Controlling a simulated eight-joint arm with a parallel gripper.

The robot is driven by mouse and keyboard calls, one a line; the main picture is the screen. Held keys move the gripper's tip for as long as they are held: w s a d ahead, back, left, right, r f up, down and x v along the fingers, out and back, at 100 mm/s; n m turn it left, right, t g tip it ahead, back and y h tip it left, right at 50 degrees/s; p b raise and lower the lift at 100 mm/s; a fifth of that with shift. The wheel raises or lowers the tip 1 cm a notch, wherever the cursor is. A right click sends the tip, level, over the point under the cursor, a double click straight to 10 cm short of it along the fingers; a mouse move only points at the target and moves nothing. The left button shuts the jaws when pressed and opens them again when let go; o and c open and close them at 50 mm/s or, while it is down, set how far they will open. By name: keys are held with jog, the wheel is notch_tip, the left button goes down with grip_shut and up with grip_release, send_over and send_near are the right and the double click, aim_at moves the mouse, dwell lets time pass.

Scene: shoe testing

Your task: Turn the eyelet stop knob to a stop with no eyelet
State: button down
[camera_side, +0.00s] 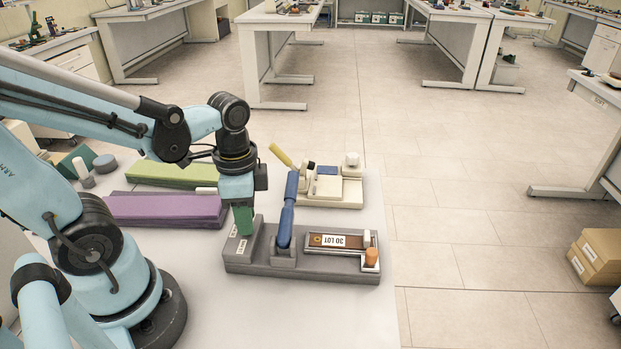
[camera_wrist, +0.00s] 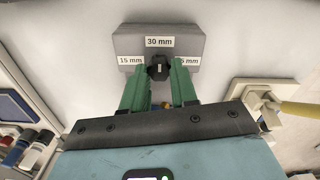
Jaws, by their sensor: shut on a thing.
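The black eyelet stop knob (camera_wrist: 158,62) sits at the front edge of a grey block (camera_wrist: 190,36) in the wrist view. White labels surround it: 15 mm at left, 30 mm above, and one at right partly covered, ending in "5 mm". A pale mark on the knob's top runs roughly toward the 30 mm label. My gripper (camera_wrist: 159,70) has its green fingers shut on the knob from both sides. In the side view my gripper (camera_side: 243,221) points down at the left end of the grey fixture (camera_side: 300,266); the knob is hidden there.
The fixture carries a blue lever (camera_side: 287,208), a brown strip with an upside-down "LOT" label (camera_side: 333,241) and an orange knob (camera_side: 371,257). A cream device (camera_side: 335,190) stands behind. Purple (camera_side: 165,208) and green (camera_side: 175,174) blocks lie left. Bare table lies in front.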

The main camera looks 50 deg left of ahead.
dwell(0.3)
jog(key=c, duration=0.9)
grip_release()
jog(key=shift+r, duration=6.05)
jog(key=shift+f, duration=0.1)
